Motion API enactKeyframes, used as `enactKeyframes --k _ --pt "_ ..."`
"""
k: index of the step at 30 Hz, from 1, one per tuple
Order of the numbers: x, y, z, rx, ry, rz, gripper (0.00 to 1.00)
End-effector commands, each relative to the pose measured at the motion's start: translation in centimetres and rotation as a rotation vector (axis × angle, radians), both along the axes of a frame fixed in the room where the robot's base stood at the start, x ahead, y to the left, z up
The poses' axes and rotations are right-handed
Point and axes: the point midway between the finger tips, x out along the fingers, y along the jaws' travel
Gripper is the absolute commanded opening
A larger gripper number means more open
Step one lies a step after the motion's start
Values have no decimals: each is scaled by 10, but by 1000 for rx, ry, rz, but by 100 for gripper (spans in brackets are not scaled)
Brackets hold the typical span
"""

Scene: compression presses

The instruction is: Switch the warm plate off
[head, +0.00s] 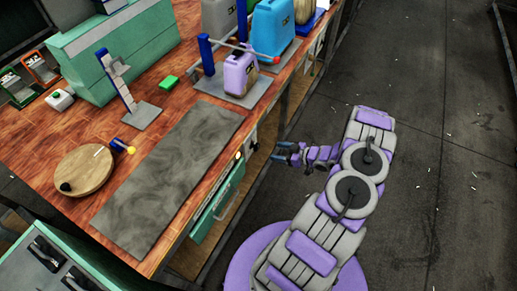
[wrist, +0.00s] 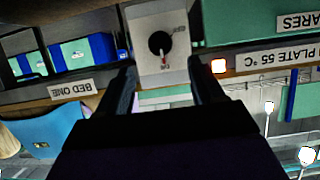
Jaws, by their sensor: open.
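A pale control panel with a black round knob (wrist: 160,43) is at the top middle of the wrist view, which shows labels upside down. The knob has a red mark near the small print on its lower side; the print is too small to read surely. A label ending "PLATE 55 °C" (wrist: 280,58) is to its right, beside a lit red-rimmed lamp (wrist: 219,66). My gripper (wrist: 162,68) is open, its two dark fingers apart on either side of the panel's lower part. In the head view my gripper (head: 279,152) is off the bench's front edge, holding nothing.
The wooden bench (head: 50,130) carries a flat grey slab (head: 170,180), a round wooden board (head: 85,170) and a purple container (head: 240,74). A green drawer front (head: 217,205) is below the bench top. A "BED ONE" label (wrist: 73,88) is left of the panel. Open floor (head: 440,150) lies right.

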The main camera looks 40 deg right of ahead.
Motion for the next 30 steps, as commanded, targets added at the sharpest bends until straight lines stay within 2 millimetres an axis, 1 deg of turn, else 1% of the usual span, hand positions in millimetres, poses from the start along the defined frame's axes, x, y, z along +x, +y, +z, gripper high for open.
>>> enactKeyframes --k 1,9,15,21,30 --pt "10 5 -5 0 0 4 67" --pt "55 22 -26 -1 -1 2 67" --pt "80 33 -37 1 -2 0 67" --pt "92 38 -42 1 -2 0 67" --pt "94 38 -42 0 -1 -1 67"
